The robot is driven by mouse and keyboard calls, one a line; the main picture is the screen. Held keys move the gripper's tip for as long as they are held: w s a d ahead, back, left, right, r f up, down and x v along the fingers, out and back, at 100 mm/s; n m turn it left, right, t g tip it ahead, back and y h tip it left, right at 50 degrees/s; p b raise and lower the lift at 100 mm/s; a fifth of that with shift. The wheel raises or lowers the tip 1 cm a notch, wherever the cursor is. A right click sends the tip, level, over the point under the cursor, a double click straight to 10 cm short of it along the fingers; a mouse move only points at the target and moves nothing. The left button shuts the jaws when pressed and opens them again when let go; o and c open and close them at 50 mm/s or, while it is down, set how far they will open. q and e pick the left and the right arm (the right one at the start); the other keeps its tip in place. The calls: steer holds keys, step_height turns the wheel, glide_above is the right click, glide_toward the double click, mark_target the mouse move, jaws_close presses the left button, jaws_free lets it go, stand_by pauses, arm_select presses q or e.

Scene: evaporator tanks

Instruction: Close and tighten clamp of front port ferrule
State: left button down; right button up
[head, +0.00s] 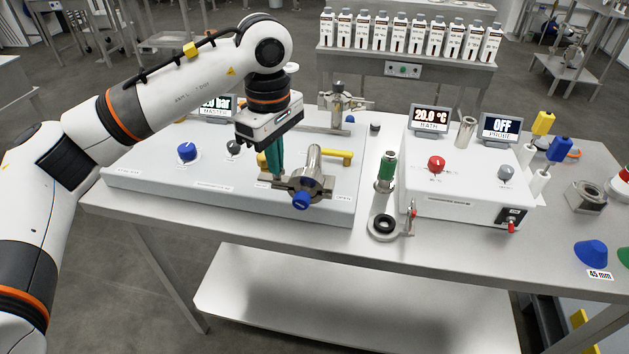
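The front port (313,160) is a short metal tube standing at the front right of the left white panel. A metal clamp (318,187) with a blue knob (301,200) sits around its lower end; how far its halves are closed is too small to tell. My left gripper (275,177) points down just left of the port, its teal fingers beside the clamp's left part. The fingers appear close together, but the gap between them and any contact with the clamp are unclear. My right gripper is not in view.
A yellow handle (336,157) lies behind the port. A second metal fitting (340,103) stands farther back. To the right are a green-banded cylinder (386,168), a black-centred metal ring (383,226) and the white bath unit (460,180). The panel's front left is clear.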

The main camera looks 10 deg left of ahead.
arm_select(q)
steer(key=shift+m, duration=0.4)
steer(key=shift+m+b, duration=0.35)
steer(key=shift+m, duration=0.35)
steer(key=shift+m, duration=0.7)
steer(key=c, duration=1.6)
jaws_free()
steer(key=shift+o, duration=0.2)
